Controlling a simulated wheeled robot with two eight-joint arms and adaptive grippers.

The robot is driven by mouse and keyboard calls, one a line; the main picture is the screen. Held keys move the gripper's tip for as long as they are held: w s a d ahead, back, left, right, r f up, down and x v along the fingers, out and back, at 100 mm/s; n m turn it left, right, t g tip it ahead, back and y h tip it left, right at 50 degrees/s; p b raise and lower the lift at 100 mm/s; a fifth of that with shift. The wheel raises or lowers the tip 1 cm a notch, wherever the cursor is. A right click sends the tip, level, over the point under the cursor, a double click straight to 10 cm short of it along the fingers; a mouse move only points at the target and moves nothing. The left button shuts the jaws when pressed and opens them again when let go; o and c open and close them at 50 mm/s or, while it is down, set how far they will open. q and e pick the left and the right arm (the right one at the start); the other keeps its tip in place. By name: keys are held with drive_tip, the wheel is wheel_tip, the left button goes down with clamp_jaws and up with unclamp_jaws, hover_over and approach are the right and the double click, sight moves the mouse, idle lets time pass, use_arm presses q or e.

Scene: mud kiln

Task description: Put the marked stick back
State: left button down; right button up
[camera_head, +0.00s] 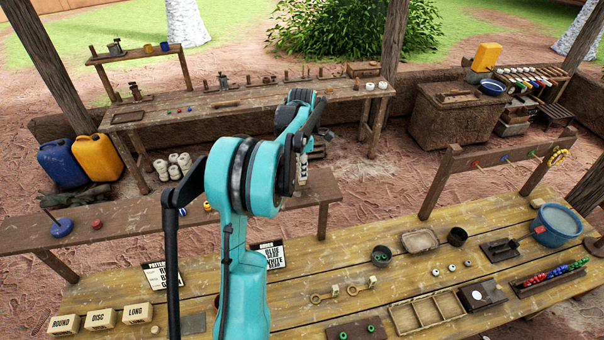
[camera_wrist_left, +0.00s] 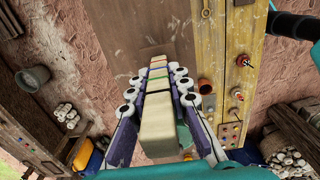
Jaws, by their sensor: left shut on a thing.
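The stick lies lengthwise between the fingers. In the head view only a small pale part of the stick (camera_head: 303,170) shows below the gripper. The stick's far end is over a brown wooden surface (camera_wrist_left: 145,25). My right gripper is in neither view.
The front table (camera_head: 420,290) holds ROUND, DISC and LONG blocks (camera_head: 98,319), two word cards (camera_head: 268,255), a divided tray (camera_head: 425,312), cups and a blue basin (camera_head: 557,225). A peg rail (camera_head: 500,155) stands at the right. A long bench (camera_head: 240,105) stands behind.

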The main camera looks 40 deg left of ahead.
sight(302, 183)
use_arm(q)
wheel_tip(302, 183, down, 2)
drive_tip(key=shift+f, duration=0.1)
drive_tip(key=shift+w+f, duration=0.1)
drive_tip(key=shift+f, duration=0.15)
drive_tip(key=shift+f, duration=0.2)
drive_tip(key=c, duration=1.5)
unclamp_jaws()
drive_tip(key=shift+r, duration=0.1)
drive_tip(key=shift+o, duration=0.4)
